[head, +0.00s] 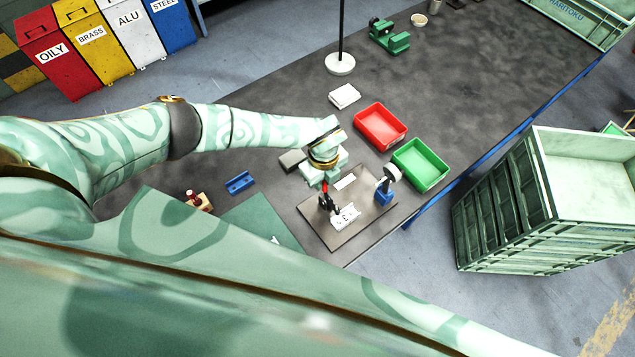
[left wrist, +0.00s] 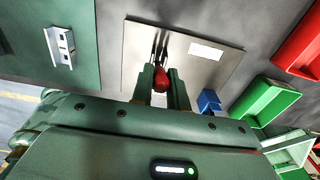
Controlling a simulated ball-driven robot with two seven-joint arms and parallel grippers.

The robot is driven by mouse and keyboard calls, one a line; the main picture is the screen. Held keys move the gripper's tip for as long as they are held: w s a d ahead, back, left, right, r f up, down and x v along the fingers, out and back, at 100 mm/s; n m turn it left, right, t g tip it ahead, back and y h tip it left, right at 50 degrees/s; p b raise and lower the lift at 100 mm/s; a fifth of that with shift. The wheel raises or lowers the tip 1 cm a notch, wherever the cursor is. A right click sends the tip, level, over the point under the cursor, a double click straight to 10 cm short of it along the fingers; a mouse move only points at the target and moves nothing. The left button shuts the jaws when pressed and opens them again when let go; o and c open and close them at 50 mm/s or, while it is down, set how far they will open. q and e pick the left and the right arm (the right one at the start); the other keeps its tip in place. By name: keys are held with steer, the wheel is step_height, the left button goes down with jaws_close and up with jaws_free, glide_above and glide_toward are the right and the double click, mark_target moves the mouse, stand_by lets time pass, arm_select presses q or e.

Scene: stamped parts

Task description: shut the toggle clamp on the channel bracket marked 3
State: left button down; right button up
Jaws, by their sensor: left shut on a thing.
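The white channel bracket marked 3 (head: 346,218) lies on a grey plate (head: 318,226) at the table's front edge. A dark toggle clamp (head: 327,203) with a red handle stands at the bracket's left end. My left gripper (head: 324,185) is shut on the red handle, which also shows between its fingers in the left wrist view (left wrist: 161,79). In the left wrist view the clamp's dark arms (left wrist: 160,48) show just beyond the handle, and the gripper hides the bracket. I cannot tell whether the clamp presses on the bracket. My right gripper is not in view.
A blue stand with a grey head (head: 387,186) is on the plate's right side. Red (head: 380,127) and green (head: 421,165) bins stand behind. A green mat (head: 262,222) lies left, with another white bracket (left wrist: 58,46). A blue part (head: 240,183) lies near it.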

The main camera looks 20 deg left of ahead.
arm_select(q)
steer(key=shift+s+d+r+p, duration=0.1)
steer(key=shift+s+d+p, duration=0.25)
steer(key=shift+d, duration=0.2)
steer(key=shift+s+d+r+p, duration=0.1)
steer(key=shift+s+d+p, duration=0.2)
steer(key=shift+d, duration=0.2)
steer(key=shift+d+f, duration=0.1)
steer(key=shift+s, duration=0.1)
steer(key=c, duration=1.6)
jaws_free()
steer(key=shift+o, duration=0.6)
steer(key=shift+d, duration=0.1)
